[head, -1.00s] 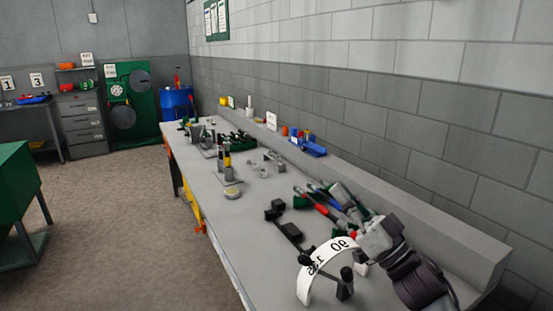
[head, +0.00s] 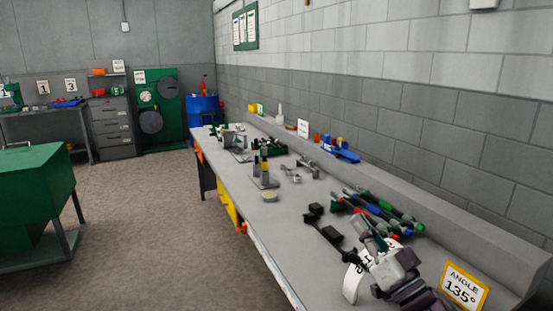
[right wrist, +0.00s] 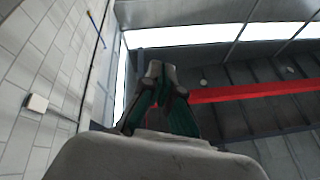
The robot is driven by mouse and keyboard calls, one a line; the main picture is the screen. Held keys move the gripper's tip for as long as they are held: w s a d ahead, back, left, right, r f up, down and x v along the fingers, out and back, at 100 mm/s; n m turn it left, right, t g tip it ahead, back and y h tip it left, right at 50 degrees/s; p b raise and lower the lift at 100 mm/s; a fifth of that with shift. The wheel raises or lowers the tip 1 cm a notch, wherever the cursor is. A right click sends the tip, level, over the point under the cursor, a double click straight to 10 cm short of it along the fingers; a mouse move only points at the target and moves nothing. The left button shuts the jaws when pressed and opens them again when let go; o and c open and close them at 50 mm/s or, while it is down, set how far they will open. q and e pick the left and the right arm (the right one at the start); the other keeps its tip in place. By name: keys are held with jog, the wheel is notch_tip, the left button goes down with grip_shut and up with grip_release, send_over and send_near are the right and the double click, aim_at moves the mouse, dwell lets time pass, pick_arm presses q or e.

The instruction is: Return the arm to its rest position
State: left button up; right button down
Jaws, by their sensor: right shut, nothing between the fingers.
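My right gripper (head: 372,232) is over the near part of the grey workbench (head: 300,225). Its green fingers are closed together with nothing between them. In the right wrist view the closed fingertips (right wrist: 158,70) point up toward the ceiling, clear of any object. In the head view the gripper and wrist cover part of a white curved scale (head: 353,283) on the bench. My left gripper is not in view.
Crimpers with red, blue and green handles (head: 385,210) lie beside the gripper, toward the wall. A black bar tool (head: 325,225) lies left of it. A yellow-framed "ANGLE 135°" sign (head: 463,287) stands at the near right. Open floor (head: 150,220) lies left of the bench.

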jog(key=s+d+f+m+g+h, duration=0.1)
jog(key=s+f+m+g+h, duration=0.25)
jog(key=f, duration=0.65)
jog(key=s+d+f+g+h, duration=0.2)
jog(key=s+f+h, duration=0.35)
jog(key=f, duration=0.55)
jog(key=s+f+n+g+h, duration=0.15)
jog(key=s+f+g, duration=0.45)
jog(key=s, duration=0.6)
jog(key=s+f+n+g+h, duration=0.15)
jog(key=s+f+g, duration=0.45)
jog(key=s, duration=0.6)
notch_tip(320, 180, down, 28)
jog(key=s+y, duration=0.1)
jog(key=s, duration=0.1)
jog(key=s+d+f+g, duration=0.1)
jog(key=s+d+f, duration=0.2)
jog(key=s+f, duration=1.2)
jog(key=shift+s+f+n+g, duration=0.2)
jog(key=shift+s+n+g, duration=0.15)
jog(key=shift+s+n, duration=0.15)
